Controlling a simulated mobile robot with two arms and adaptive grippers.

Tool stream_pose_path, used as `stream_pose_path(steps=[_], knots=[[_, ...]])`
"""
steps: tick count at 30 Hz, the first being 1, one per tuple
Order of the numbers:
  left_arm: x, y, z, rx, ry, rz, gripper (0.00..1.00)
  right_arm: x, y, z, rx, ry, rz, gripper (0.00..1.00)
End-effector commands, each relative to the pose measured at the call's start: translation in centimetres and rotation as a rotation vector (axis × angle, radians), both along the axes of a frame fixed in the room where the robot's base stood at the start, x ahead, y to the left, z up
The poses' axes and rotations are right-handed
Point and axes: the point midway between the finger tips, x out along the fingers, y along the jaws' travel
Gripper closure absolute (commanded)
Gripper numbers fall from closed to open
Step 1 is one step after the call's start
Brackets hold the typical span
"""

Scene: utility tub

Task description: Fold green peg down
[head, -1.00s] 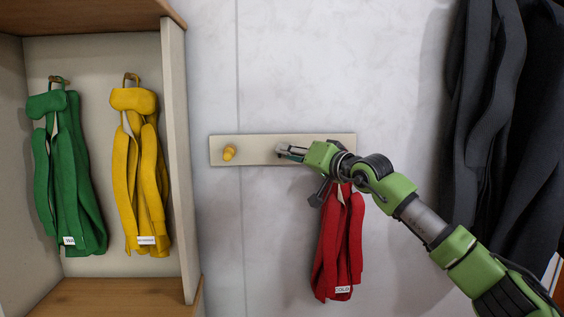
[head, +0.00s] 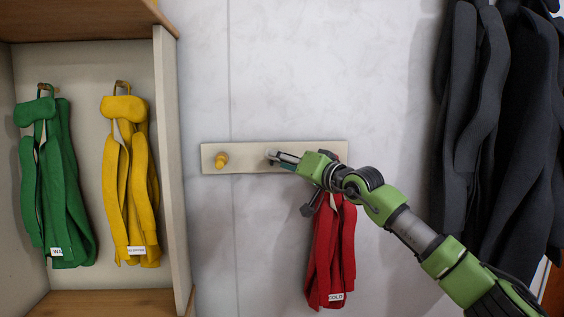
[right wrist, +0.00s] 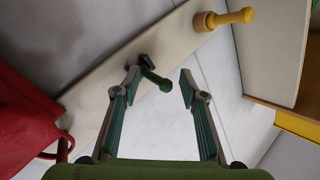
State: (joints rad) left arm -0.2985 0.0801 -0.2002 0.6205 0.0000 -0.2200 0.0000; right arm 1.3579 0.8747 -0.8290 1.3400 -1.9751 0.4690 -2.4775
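The green peg (right wrist: 157,79) sticks out from a pale board, on a dark base, in the right wrist view. My right gripper (right wrist: 160,76) is open around it, with the peg's end between the two fingertips and closer to the left one. I cannot tell whether that finger touches it. In the head view my right gripper (head: 276,159) is at the middle of the board (head: 245,162), and the green peg cannot be made out there. My left gripper is not in view.
A yellow peg (head: 221,160) stands at the board's left end. A red garment (head: 330,260) hangs below my right wrist. Green (head: 62,200) and yellow (head: 133,190) garments hang in a cubby at left. Dark wetsuits (head: 480,130) hang at right. The wall above the board is clear.

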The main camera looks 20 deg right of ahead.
Motion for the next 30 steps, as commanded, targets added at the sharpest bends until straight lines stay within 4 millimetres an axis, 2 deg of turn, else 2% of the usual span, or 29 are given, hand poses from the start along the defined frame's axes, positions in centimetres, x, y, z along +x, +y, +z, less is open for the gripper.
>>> stream_pose_path(steps=[5,8,21,25,30], knots=[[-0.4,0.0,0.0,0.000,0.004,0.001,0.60,-0.5,-0.3,-0.2,-0.001,0.003,-0.001,0.61],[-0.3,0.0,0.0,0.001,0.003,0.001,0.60,-1.7,-0.6,-0.3,-0.002,0.003,-0.001,0.61],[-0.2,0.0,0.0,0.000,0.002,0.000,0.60,-9.6,-3.0,-0.7,-0.003,0.002,-0.002,0.61],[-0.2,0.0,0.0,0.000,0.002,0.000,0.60,-10.8,-3.2,-0.7,-0.001,0.001,0.000,0.61],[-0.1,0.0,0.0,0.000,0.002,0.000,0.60,-11.4,-3.3,-0.7,0.001,0.001,0.001,0.61]])
